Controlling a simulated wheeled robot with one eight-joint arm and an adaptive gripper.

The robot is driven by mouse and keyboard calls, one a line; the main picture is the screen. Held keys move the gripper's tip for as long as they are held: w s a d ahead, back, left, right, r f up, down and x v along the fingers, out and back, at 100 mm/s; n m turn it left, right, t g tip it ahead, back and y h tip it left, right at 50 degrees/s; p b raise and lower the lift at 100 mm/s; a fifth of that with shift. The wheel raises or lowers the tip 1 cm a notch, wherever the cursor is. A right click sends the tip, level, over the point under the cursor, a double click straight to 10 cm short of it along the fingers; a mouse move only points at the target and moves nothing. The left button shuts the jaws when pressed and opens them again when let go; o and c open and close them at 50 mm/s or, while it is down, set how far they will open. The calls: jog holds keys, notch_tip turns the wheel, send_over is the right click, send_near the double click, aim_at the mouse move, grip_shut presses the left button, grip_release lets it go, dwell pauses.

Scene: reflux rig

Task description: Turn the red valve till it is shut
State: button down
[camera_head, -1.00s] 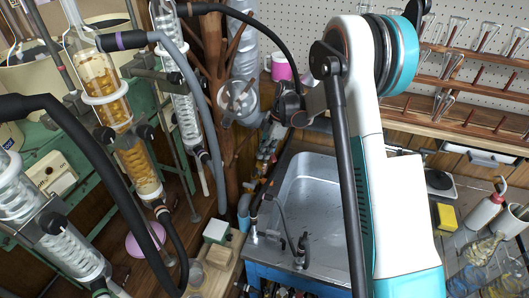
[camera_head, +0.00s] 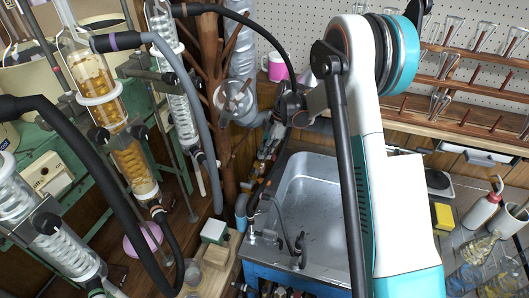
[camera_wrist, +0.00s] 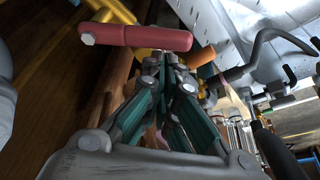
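The red valve shows in the wrist view as a red bar handle (camera_wrist: 140,38) with a pale bolt head at its left end, lying across the top of the picture on a yellow pipe fitting (camera_wrist: 112,12). My gripper (camera_wrist: 167,58) has green and grey fingers that run together at their tips, just below the right part of the handle. The fingers look shut, with nothing clearly between them. I cannot tell whether the tips touch the handle. In the head view my gripper (camera_head: 269,150) is small, left of the sink, and the valve cannot be made out there.
A metal sink (camera_head: 325,205) stands right of my gripper, with a dark tap (camera_head: 301,250) at its front. A brown wooden trunk (camera_head: 213,75) and glass condensers with thick hoses (camera_head: 197,95) crowd the left.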

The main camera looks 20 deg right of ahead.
jog(key=shift+d, duration=1.4)
jog(key=shift+w+d, duration=0.2)
jog(key=shift+d, duration=0.4)
jog(key=shift+w+d, duration=0.2)
jog(key=shift+d, duration=0.35)
